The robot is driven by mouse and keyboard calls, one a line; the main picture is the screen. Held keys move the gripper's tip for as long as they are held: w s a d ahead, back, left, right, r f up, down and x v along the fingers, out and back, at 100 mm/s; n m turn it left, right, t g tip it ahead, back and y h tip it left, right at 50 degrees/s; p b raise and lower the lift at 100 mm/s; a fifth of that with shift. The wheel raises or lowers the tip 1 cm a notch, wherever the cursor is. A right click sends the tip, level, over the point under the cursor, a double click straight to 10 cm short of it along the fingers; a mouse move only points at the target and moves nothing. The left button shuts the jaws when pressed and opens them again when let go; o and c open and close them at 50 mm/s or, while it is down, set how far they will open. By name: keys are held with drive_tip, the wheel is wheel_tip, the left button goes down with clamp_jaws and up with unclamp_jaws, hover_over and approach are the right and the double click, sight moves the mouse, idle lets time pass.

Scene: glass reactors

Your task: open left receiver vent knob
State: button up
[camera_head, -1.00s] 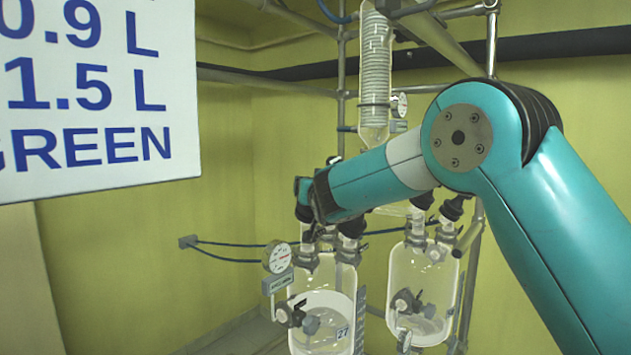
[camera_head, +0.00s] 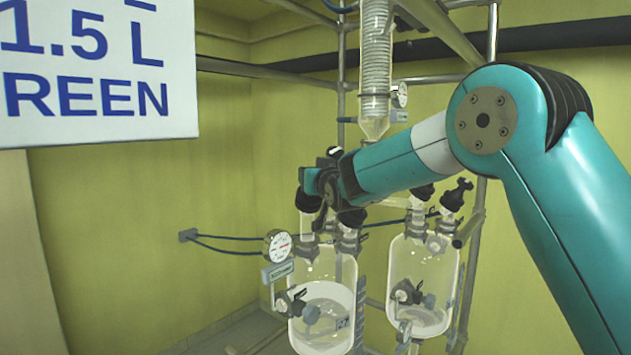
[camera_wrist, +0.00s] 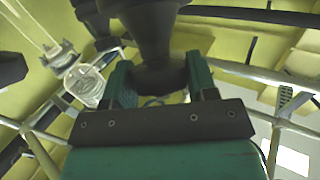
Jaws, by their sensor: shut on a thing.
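The left receiver (camera_head: 323,270) is a clear glass vessel with pale liquid in its lower part and black-capped necks on top. My gripper (camera_wrist: 160,82) is at the top of this receiver, mostly hidden behind my wrist in the head view. In the wrist view its two teal fingers stand on either side of a dark, round vent knob (camera_wrist: 158,45) and are shut on it. A black cap (camera_head: 308,200) shows just below my wrist at the left neck. How far the knob is turned cannot be told.
A second glass receiver (camera_head: 422,280) stands to the right, with black knobs on top. A round gauge (camera_head: 278,245) and a black valve (camera_head: 297,305) are at the left receiver. A coil condenser (camera_head: 375,65) hangs above. A sign (camera_head: 95,75) is at the upper left.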

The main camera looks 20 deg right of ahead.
drive_tip(key=n+y+b, duration=0.2)
drive_tip(key=n+y, duration=0.1)
drive_tip(key=n+g+y+b, duration=0.1)
drive_tip(key=y, duration=0.1)
drive_tip(key=shift+d+f+n, duration=0.2)
drive_tip(key=shift+f+n, duration=0.05)
drive_tip(key=shift+n, duration=0.15)
drive_tip(key=n+g+y+b, duration=0.1)
drive_tip(key=n+g+y, duration=0.1)
drive_tip(key=n, duration=0.1)
drive_tip(key=shift+r+n+y, duration=0.15)
drive_tip(key=shift+n+y, duration=0.25)
drive_tip(key=shift+r+n+g+y, duration=0.15)
drive_tip(key=shift+n+g+y, duration=0.65)
drive_tip(key=shift+n+g, duration=0.25)
drive_tip(key=n+g+p, duration=0.1)
drive_tip(key=n+g+y+p, duration=0.1)
drive_tip(key=n+p, duration=0.1)
drive_tip(key=shift+r+y, duration=0.2)
drive_tip(key=shift+y, duration=0.1)
drive_tip(key=n+g+p, duration=0.2)
drive_tip(key=p, duration=0.1)
drive_tip(key=shift+a+f+y, duration=0.1)
drive_tip(key=shift+f+y, duration=0.05)
drive_tip(key=shift+y, duration=0.25)
drive_tip(key=shift+f+g, duration=0.1)
drive_tip(key=shift+g, duration=0.25)
drive_tip(key=o, duration=0.9)
